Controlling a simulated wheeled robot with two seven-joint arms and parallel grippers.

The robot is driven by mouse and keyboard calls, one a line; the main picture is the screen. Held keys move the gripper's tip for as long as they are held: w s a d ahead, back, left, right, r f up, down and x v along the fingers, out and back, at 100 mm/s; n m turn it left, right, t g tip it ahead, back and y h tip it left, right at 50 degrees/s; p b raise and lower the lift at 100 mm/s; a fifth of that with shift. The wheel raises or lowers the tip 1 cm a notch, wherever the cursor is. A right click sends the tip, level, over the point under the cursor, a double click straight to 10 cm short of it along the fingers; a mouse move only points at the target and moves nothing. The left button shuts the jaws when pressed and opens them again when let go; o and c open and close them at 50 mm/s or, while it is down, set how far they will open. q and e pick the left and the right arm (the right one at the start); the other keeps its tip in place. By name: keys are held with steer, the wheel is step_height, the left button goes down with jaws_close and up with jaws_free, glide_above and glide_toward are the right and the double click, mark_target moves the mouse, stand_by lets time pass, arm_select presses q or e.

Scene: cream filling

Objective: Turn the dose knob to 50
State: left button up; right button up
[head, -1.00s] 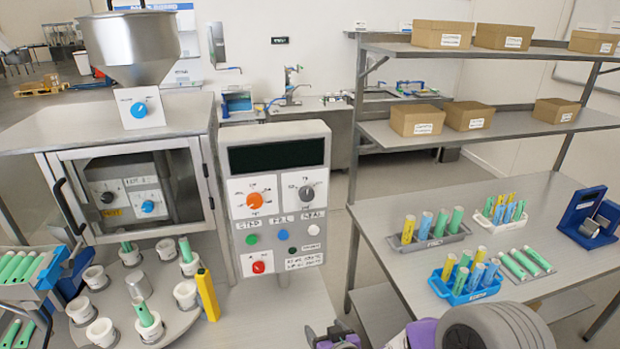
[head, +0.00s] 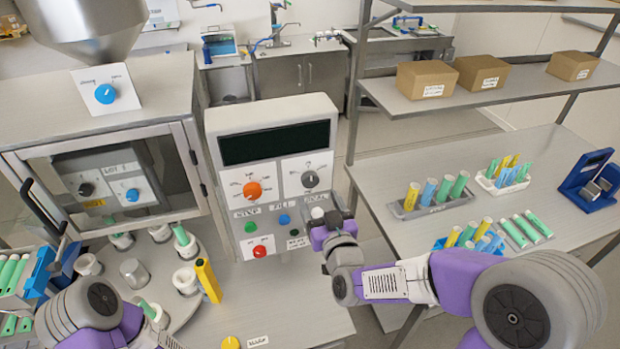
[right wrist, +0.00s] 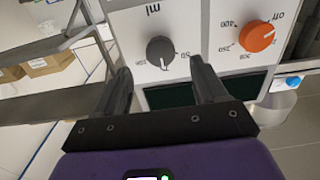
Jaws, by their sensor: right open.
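The dose knob (head: 310,179) is the dark grey knob on the upper right plate of the control panel (head: 218,150). In the right wrist view the knob (right wrist: 160,50) shows upside down with "ml" and numbers printed around it. My right gripper (head: 328,216) is in front of the panel's lower right part. In the right wrist view the open fingers (right wrist: 159,76) are spread wide and empty, apart from the knob, which appears between and beyond their tips. The knob's exact setting is too small to read. My left arm shows at the lower left, its gripper out of view.
A yellow post (head: 208,281) and a turntable with cups stand left. The table (head: 376,184) with tube racks is on the right.

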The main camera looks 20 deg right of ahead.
mark_target(311, 183)
steer(key=shift+w+a+p, duration=0.1)
steer(key=shift+w+p, duration=0.45)
steer(key=shift+w, duration=2.3)
steer(key=c, duration=1)
steer(key=shift+c, duration=0.2)
